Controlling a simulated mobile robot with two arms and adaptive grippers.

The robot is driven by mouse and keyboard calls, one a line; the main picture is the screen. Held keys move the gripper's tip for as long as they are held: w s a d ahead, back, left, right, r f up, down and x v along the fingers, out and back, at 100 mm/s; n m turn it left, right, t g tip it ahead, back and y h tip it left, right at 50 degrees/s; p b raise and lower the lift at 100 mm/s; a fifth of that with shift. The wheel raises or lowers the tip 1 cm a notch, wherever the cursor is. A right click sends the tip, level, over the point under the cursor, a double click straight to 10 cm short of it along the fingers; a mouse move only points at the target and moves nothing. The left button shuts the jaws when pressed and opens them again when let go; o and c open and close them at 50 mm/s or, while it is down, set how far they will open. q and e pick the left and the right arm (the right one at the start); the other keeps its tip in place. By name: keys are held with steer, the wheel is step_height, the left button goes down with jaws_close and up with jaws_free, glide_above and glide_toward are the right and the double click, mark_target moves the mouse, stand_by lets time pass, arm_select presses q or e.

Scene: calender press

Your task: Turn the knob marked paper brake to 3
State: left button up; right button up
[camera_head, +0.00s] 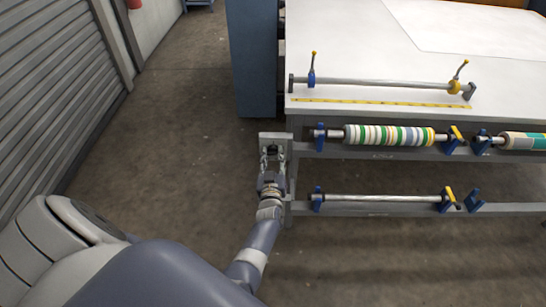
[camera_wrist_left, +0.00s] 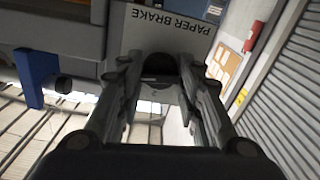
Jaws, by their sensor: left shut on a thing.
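The paper brake knob (camera_wrist_left: 160,65) is a dark round knob on a grey plate (camera_wrist_left: 200,42). The plate carries the words PAPER BRAKE, upside down in the left wrist view. In the head view the plate (camera_head: 272,136) sits at the left front corner of the table. My left gripper (camera_head: 272,153) reaches to the plate from the front, its two fingers shut on the knob, one on each side; it also fills the left wrist view (camera_wrist_left: 160,76). The knob's pointer and scale numbers cannot be made out. My right gripper is not in view.
The white-topped table (camera_head: 350,50) stands at the right, with a metal bar (camera_head: 385,83) and a yellow strip on top. Below hang a striped roll (camera_head: 390,135) and a bare roller (camera_head: 380,198). A roller shutter (camera_head: 50,80) is at the left. The floor between is clear.

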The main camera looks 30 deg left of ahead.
arm_select(q)
steer(key=shift+f, duration=0.1)
steer(key=o, duration=1.1)
